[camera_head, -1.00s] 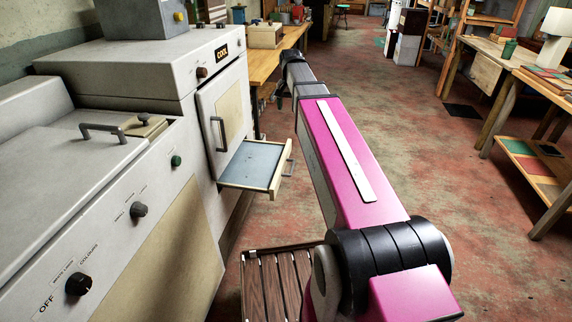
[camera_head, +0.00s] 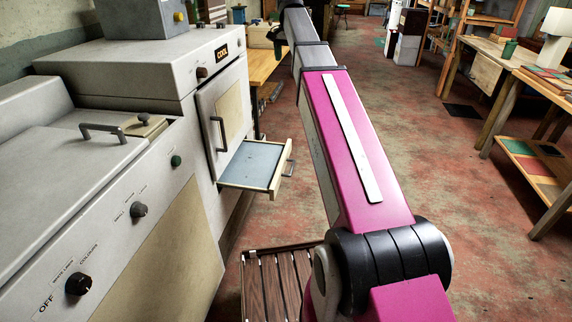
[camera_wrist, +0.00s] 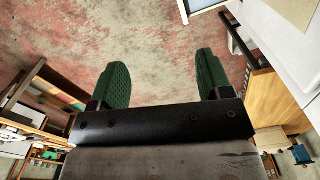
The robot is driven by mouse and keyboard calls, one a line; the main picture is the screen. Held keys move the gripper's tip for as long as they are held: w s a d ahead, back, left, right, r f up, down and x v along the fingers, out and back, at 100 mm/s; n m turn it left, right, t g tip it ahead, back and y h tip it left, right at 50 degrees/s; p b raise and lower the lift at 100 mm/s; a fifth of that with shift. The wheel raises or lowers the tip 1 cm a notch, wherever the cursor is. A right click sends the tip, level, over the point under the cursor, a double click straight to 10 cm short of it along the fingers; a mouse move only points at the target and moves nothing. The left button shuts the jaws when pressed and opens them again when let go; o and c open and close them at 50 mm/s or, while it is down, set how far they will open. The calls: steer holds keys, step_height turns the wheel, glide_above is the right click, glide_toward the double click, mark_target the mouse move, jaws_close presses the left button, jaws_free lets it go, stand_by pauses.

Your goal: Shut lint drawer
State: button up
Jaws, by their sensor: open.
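The lint drawer (camera_head: 252,165) sticks out, pulled open, from the lower front of the pale machine (camera_head: 215,75) in the head view. A corner of what looks like the drawer (camera_wrist: 198,5) shows at the top right of the wrist view, apart from the fingers. In the head view my arm reaches past the drawer's right side, and the gripper is not clearly seen there.
A slatted wooden stool or crate (camera_head: 278,281) stands on the floor below the drawer. A wooden workbench (camera_head: 264,66) stands behind the machine. A washer-like unit (camera_head: 130,205) with knobs is at left. Open red-grey floor (camera_head: 430,160) lies to the right, before wooden tables (camera_head: 535,85).

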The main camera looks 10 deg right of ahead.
steer(key=shift+f, duration=0.15)
steer(key=c, duration=0.5)
steer(key=f, duration=0.2)
steer(key=d+f, duration=0.1)
steer(key=shift+w+d+f+m+y, duration=0.1)
steer(key=shift+w+f+m+y, duration=0.1)
steer(key=shift+w+m+y, duration=0.15)
jaws_close()
steer(key=s+d+f+m+t+y, duration=0.15)
steer(key=d+f+m, duration=0.3)
steer(key=f, duration=0.85)
steer(key=s+d+f+m+y, duration=0.1)
steer(key=d+f+m+y, duration=0.3)
steer(key=f, duration=0.9)
steer(key=s+d+f+m+t+y, duration=0.15)
steer(key=d+f+m, duration=0.4)
steer(key=f, duration=0.75)
steer(key=a+r+x, duration=0.1)
steer(key=x, duration=1.2)
steer(key=shift+a+m, duration=0.35)
steer(key=shift+a, duration=0.2)
